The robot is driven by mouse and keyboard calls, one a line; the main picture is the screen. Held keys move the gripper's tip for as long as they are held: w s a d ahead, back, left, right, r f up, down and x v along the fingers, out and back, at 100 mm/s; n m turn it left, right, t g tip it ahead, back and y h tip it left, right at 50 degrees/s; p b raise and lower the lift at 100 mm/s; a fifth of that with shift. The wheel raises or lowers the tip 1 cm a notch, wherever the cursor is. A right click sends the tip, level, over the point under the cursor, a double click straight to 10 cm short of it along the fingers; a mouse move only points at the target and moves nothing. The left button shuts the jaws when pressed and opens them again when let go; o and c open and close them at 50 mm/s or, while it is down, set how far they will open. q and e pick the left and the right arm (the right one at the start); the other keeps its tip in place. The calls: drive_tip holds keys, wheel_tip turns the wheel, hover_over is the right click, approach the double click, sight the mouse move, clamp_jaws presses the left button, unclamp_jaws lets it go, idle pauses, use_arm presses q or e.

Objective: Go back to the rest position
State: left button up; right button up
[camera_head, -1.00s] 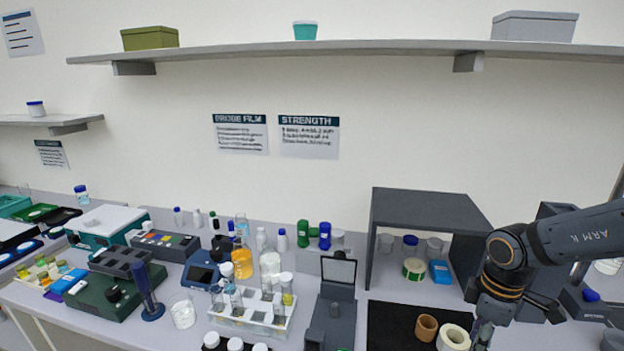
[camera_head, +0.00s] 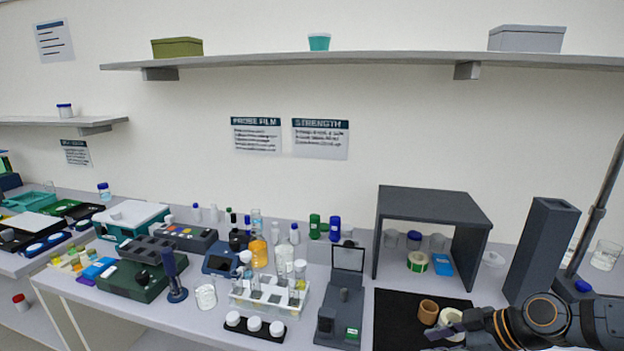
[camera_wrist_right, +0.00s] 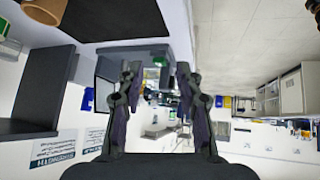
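My right arm comes in from the lower right in the head view, low over the front of the bench. Its gripper (camera_head: 452,334) is beside the white tape roll (camera_head: 451,320) and partly covers it; I cannot tell whether they touch. In the right wrist view the two dark fingers (camera_wrist_right: 158,78) stand apart with nothing held between them. My left arm and gripper are not in view.
A brown ring (camera_head: 428,311) lies on the black mat (camera_head: 392,322), with a dark shelf stand (camera_head: 432,204) behind it. A dark tall block (camera_head: 540,250) stands at the right. A vial rack (camera_head: 268,300) and several instruments fill the bench leftwards.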

drive_tip(key=d+f+m+t+h, duration=0.1)
drive_tip(key=d+m+t+h, duration=0.1)
drive_tip(key=m, duration=0.1)
drive_tip(key=d+f+m+t+h, duration=0.2)
drive_tip(key=m+t+h, duration=0.1)
drive_tip(key=d+f+m+t+h, duration=0.1)
drive_tip(key=d+m+t+h, duration=0.2)
drive_tip(key=shift+f+m, duration=0.35)
drive_tip(key=shift+m, duration=0.05)
drive_tip(key=s+a+f+m+g, duration=0.1)
drive_tip(key=s+a+f+g, duration=0.4)
drive_tip(key=s, duration=0.4)
drive_tip(key=s+a+f+m+g, duration=0.1)
drive_tip(key=s+a+f+g, duration=0.25)
drive_tip(key=s+f, duration=0.35)
drive_tip(key=s+d+f+g, duration=0.1)
drive_tip(key=s+f, duration=0.1)
drive_tip(key=f, duration=1.2)
drive_tip(key=s+d+f+g, duration=0.2)
drive_tip(key=f, duration=1.1)
drive_tip(key=s+f, duration=1.5)
drive_tip(key=s, duration=0.3)
drive_tip(key=shift+d+y, duration=0.3)
drive_tip(key=shift+d, duration=0.15)
drive_tip(key=shift+g, duration=0.25)
drive_tip(key=shift+o, duration=0.2)
